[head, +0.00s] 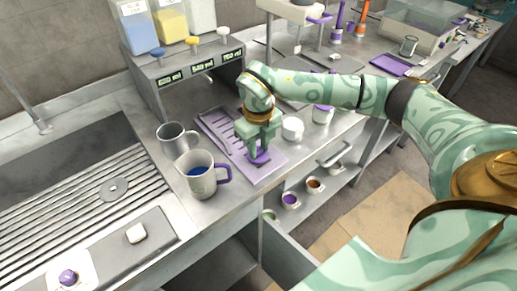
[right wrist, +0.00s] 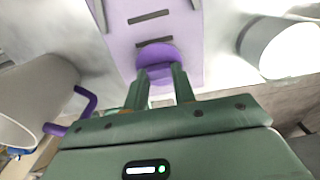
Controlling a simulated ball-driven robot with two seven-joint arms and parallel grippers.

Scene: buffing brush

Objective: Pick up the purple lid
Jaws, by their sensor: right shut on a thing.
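The purple lid (head: 259,156) is at the lower end of a lilac slotted tray (head: 213,121) on the steel counter. In the right wrist view the purple lid (right wrist: 155,53) shows as a dark purple disc between the fingertips. My right gripper (head: 258,148) points down over the tray and is shut on the lid; its two fingers also show in the right wrist view (right wrist: 158,80). I cannot tell whether the lid touches the tray. My left gripper is not in view.
A pitcher with a purple handle (head: 201,175) and a metal mug (head: 176,140) stand left of the tray. White containers (head: 292,128) stand close on its right. A dispenser (head: 190,75) is behind. A sink (head: 60,160) lies left.

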